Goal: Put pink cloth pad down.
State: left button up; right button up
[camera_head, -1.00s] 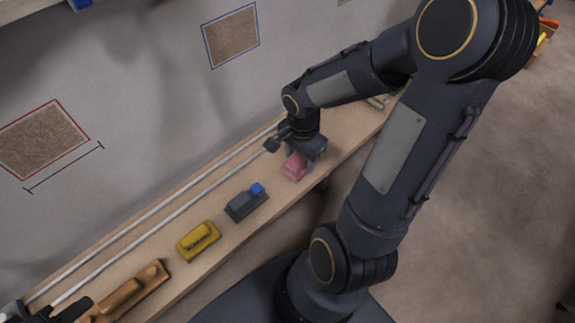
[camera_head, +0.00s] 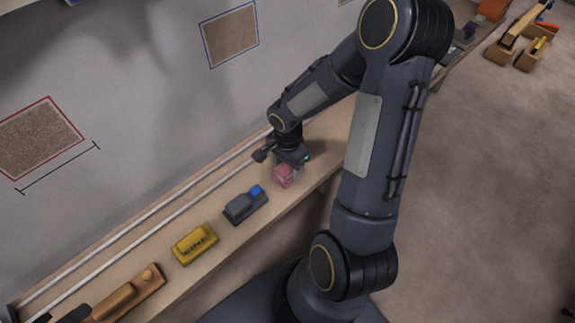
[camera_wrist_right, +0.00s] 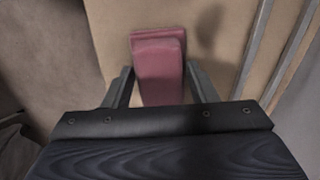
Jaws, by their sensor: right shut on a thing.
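The pink cloth pad (camera_head: 284,177) is at the wooden shelf (camera_head: 228,238), to the right of the grey block with the blue knob. In the right wrist view the pink pad (camera_wrist_right: 159,66) sits between the two fingers, with the shelf surface behind it. My right gripper (camera_head: 289,165) is above the pad and shut on it, pointing down. I cannot tell whether the pad touches the shelf. A dark part at the lower left edge of the head view may be my left gripper; its fingers do not show clearly.
A grey block with a blue knob (camera_head: 245,204), a yellow block (camera_head: 194,243) and a brown wooden tool (camera_head: 128,297) stand in a row on the shelf. Two pale rails run along the wall side. Wooden boxes (camera_head: 503,50) stand on the floor at the upper right.

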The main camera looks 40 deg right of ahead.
jog(key=o, duration=0.9)
jog(key=shift+p, duration=0.3)
jog(key=r, duration=0.2)
jog(key=r+p, duration=0.1)
jog(key=r, duration=0.4)
jog(key=shift+w+d+r, duration=0.2)
jog(key=shift+d+r, duration=0.05)
jog(key=s+a+r+n+t+y, duration=0.1)
jog(key=s+a+r+n+t, duration=0.1)
jog(key=s+a+r+n, duration=0.1)
jog(key=s+a+r+n+t+y, duration=0.1)
jog(key=s+a+r+n, duration=0.3)
jog(key=s+r+n, duration=0.2)
jog(key=s+a+r+n+t+y, duration=0.1)
jog(key=s+a+r+n+t, duration=0.1)
jog(key=s+a+r+n, duration=0.1)
jog(key=shift+s+a+r+n+t+y, duration=0.2)
jog(key=shift+s+r+n, duration=0.2)
jog(key=shift+r+n, duration=0.25)
jog(key=shift+s+a+r+n+t+y, duration=0.1)
jog(key=shift+s+a+r+n+y, duration=0.1)
jog(key=shift+s+r+n, duration=0.35)
jog(key=shift+w, duration=0.15)
